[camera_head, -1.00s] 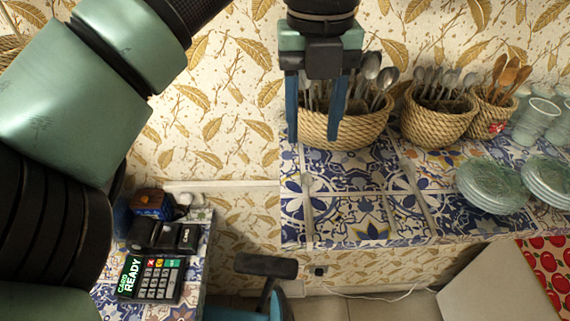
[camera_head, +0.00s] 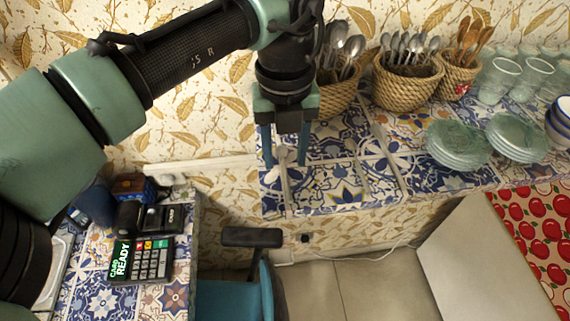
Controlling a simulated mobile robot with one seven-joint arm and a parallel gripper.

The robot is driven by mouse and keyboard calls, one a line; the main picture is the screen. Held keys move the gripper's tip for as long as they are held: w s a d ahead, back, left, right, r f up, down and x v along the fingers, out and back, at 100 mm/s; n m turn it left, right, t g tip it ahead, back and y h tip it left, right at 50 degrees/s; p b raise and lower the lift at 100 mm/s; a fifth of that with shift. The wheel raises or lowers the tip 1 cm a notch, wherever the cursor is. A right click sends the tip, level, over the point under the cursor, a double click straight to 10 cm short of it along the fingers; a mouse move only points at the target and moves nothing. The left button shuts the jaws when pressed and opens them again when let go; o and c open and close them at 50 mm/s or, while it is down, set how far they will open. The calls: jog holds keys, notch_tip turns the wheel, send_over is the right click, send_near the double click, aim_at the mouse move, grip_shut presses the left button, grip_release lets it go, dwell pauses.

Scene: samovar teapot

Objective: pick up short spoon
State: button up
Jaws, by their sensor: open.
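Three loose pieces of cutlery lie on the blue patterned tile counter (camera_head: 325,198). A left spoon (camera_head: 287,192) lies with its bowl up near my fingertips. A middle utensil (camera_head: 360,172) looks shorter than the right one (camera_head: 393,165), which is long and thin. I cannot tell surely which is the short spoon. My gripper (camera_head: 285,161) points down with its two blue fingers apart and empty. In the picture the fingers straddle the left spoon's upper part; their height above the counter is hard to tell.
Wicker baskets of spoons (camera_head: 408,85) stand along the back wall, one partly behind my arm. Stacked glass plates (camera_head: 457,146) and glasses (camera_head: 498,80) are at right. A card reader (camera_head: 142,261) is on a lower table at left. A chair (camera_head: 252,237) stands below the counter.

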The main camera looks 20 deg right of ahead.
jog(key=shift+f, duration=0.9)
jog(key=shift+c, duration=0.3)
grip_shut()
